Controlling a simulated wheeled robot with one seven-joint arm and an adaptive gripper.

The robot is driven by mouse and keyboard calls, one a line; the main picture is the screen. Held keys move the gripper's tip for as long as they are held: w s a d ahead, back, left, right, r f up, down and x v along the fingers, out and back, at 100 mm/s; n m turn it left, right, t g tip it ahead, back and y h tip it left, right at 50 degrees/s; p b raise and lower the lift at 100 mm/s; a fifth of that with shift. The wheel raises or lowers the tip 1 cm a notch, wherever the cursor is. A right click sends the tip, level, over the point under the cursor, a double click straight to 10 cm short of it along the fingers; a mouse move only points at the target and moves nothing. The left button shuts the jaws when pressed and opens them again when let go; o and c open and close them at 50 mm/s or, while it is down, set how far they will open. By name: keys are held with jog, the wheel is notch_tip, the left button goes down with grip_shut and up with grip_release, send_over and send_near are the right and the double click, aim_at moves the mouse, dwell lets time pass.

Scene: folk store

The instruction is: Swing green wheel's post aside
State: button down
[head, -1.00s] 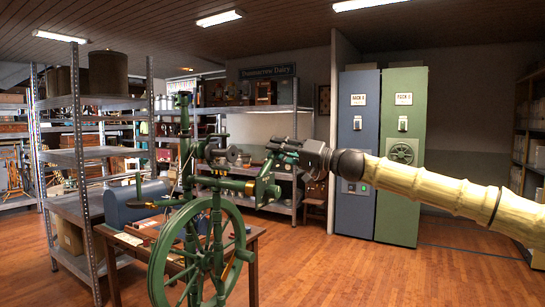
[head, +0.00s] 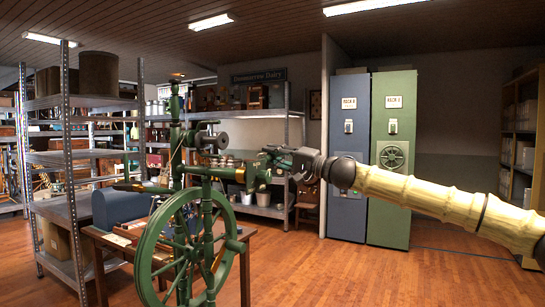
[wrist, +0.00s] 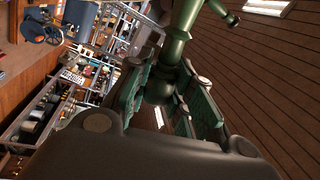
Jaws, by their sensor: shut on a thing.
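The green spinning wheel has a large spoked wheel (head: 142,258) at the lower left of the head view. A tall green upright (head: 175,135) stands behind it, and a green beam with brass parts reaches right. My gripper (head: 269,156) is at the right end of this beam. In the wrist view my gripper (wrist: 163,92) has its green-padded fingers around a turned green post (wrist: 180,42), one on each side. The post's lower end is hidden between the fingers and the palm.
A wooden table (head: 245,236) with a blue domed case (head: 118,207) stands behind the wheel. Metal shelving (head: 72,160) is at the left. Blue (head: 348,195) and green (head: 390,215) cabinets stand at the back.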

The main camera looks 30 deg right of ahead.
jog(key=shift+f, duration=0.15)
jog(key=c, duration=1.2)
grip_release()
jog(key=shift+d, duration=0.15)
jog(key=shift+c, duration=0.2)
jog(key=v, duration=1.2)
